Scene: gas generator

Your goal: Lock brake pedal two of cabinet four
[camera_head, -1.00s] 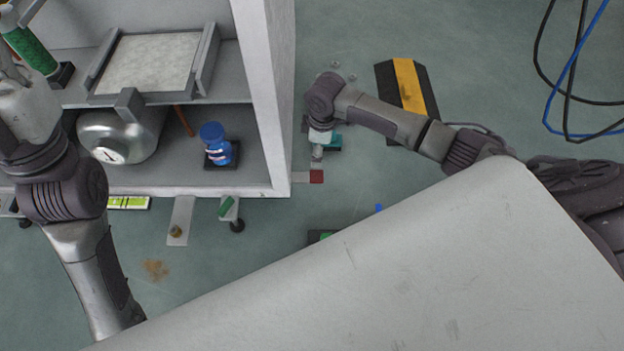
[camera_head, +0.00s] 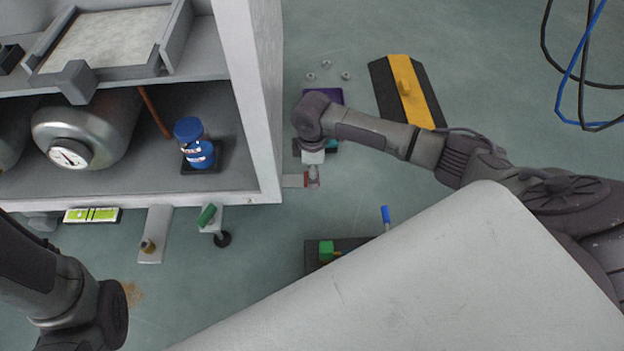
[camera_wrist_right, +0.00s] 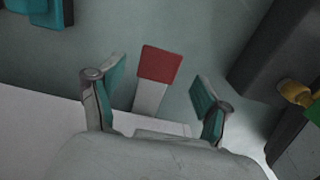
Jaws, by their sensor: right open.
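A red-tipped pedal (camera_head: 307,183) on a light grey lever sticks out at the cabinet's lower right corner. In the right wrist view, its red pad (camera_wrist_right: 159,64) lies ahead, between and beyond the fingertips. My right gripper (camera_head: 313,175) hangs over the pedal and partly covers it. In the wrist view, its teal-padded fingers (camera_wrist_right: 161,84) are spread with nothing between them. A green-tipped pedal (camera_head: 207,215) sits by a black caster at the cabinet's front edge. The cabinet (camera_head: 235,198) has no visible number. My left arm shows at lower left; its gripper is out of view.
A blue bottle (camera_head: 195,152) and a tank with a gauge (camera_head: 69,154) stand on the lower shelf. A yellow-and-black ramp block (camera_head: 408,92) lies on the floor behind my right arm. A grey panel (camera_head: 420,270) covers the lower right. Cables (camera_head: 580,70) hang top right.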

